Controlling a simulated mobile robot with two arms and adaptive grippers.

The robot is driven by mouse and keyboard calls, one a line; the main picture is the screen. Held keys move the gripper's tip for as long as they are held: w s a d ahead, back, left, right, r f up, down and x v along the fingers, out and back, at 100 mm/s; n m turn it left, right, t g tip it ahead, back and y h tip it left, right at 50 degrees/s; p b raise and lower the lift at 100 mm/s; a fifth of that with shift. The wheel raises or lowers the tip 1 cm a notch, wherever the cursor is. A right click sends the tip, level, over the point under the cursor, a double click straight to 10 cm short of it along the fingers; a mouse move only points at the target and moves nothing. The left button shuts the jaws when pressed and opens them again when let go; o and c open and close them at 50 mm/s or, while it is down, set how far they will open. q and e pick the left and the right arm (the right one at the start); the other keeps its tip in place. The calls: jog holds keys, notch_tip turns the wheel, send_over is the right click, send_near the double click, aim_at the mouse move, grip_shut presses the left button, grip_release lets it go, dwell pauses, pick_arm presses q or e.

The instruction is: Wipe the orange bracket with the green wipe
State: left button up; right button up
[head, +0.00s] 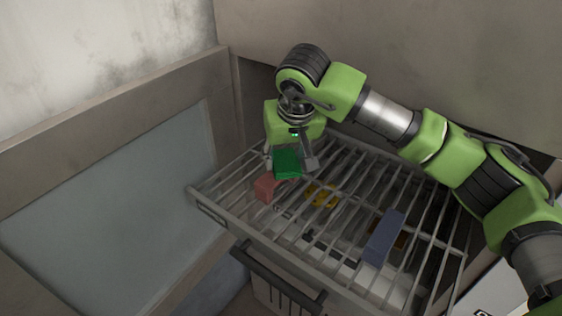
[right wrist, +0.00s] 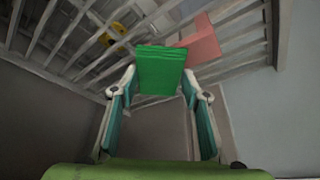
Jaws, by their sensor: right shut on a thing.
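The green wipe (head: 287,163) is a folded pad between the fingers of my right gripper (head: 290,158), which is shut on it. In the right wrist view the wipe (right wrist: 160,68) sits between the two fingertips. The bracket (right wrist: 200,44) also shows behind the wipe in the right wrist view. I cannot tell whether they touch. My left gripper is out of view.
The wire rack (head: 232,218) has open gaps between its bars. A blue block (head: 384,238) stands at its right, and yellow pieces (head: 322,195) show near its middle. A dark handle (head: 275,278) projects in front. A framed panel (head: 110,205) stands close on the left.

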jog(key=shift+w+d+r, duration=0.1)
jog(key=shift+w+d, duration=0.8)
jog(key=shift+w, duration=0.15)
jog(key=shift+s+a+b, duration=0.85)
jog(key=shift+s+a, duration=0.75)
jog(key=shift+s, duration=0.3)
jog(key=shift+w+d+f, duration=0.2)
jog(key=shift+w+d, duration=1.4)
jog(key=shift+w, duration=0.25)
jog(key=shift+s+a+f+b, duration=0.1)
jog(key=shift+s+a+b, duration=0.3)
jog(key=shift+s+a, duration=0.3)
jog(key=shift+s+a+b, duration=0.35)
jog(key=shift+s+a, duration=0.55)
jog(key=shift+s, duration=0.3)
jog(key=shift+r, duration=0.25)
jog(key=shift+r+p, duration=2.4)
jog(key=shift+r, duration=1.65)
jog(key=shift+f, duration=0.15)
